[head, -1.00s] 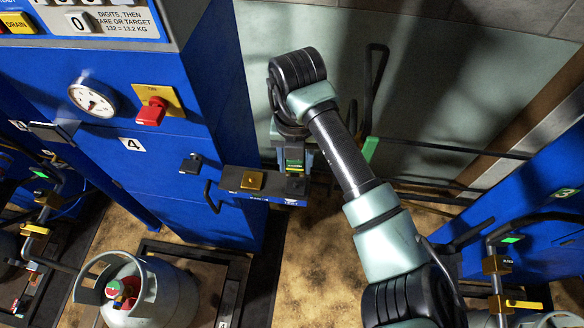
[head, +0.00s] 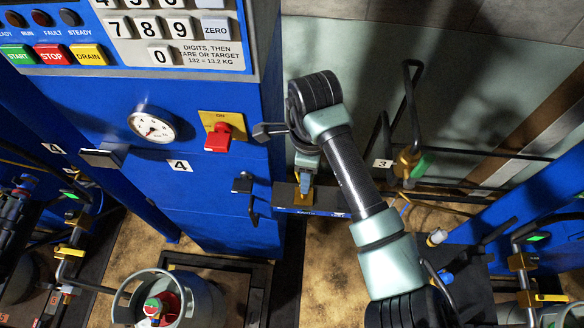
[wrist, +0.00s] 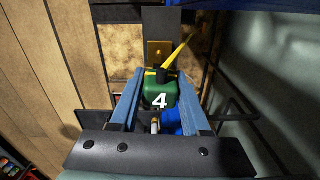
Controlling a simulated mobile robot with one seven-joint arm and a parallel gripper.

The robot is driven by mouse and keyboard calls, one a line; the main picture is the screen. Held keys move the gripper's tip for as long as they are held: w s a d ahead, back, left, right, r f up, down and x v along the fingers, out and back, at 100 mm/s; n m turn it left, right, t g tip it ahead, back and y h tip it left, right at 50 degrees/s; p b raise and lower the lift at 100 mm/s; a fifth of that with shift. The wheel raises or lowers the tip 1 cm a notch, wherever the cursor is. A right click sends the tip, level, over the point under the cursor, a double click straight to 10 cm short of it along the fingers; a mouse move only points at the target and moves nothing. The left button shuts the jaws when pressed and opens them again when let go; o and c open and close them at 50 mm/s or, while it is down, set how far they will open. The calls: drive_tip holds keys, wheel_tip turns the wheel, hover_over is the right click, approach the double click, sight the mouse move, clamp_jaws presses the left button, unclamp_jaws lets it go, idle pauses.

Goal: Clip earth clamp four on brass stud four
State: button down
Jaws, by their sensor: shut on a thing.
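The green clamp (wrist: 160,95) marked 4 sits between the blue fingers of my gripper (wrist: 155,100) in the wrist view, and my gripper is shut on it. A yellow strip juts from its black top. Brass stud four (wrist: 159,52) stands on a square brass plate just beyond the clamp; I cannot tell whether they touch. In the head view my gripper (head: 307,160) points down over the brass plate (head: 303,194) on a dark shelf (head: 330,203). The clamp is hidden there behind my gripper.
The blue cabinet (head: 215,195) marked 4 is left of my gripper, with a red switch (head: 217,138), a gauge (head: 152,127) and a black handle (head: 254,209). A gas cylinder (head: 200,300) stands below. A brass-and-green fitting (head: 409,162) by a 3 label is to the right.

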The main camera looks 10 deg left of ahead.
drive_tip(key=shift+a+n, duration=0.2)
drive_tip(key=shift+n, duration=0.3)
drive_tip(key=shift+f, duration=0.1)
drive_tip(key=shift+f+b, duration=2.35)
drive_tip(key=shift+f, duration=0.5)
drive_tip(key=shift+f, duration=0.55)
idle(0.5)
drive_tip(key=shift+c, duration=1.5)
unclamp_jaws()
wheel_tip(320, 180, up, 13)
drive_tip(key=b, duration=0.2)
drive_tip(key=shift+b, duration=0.3)
drive_tip(key=shift+s+f, duration=0.1)
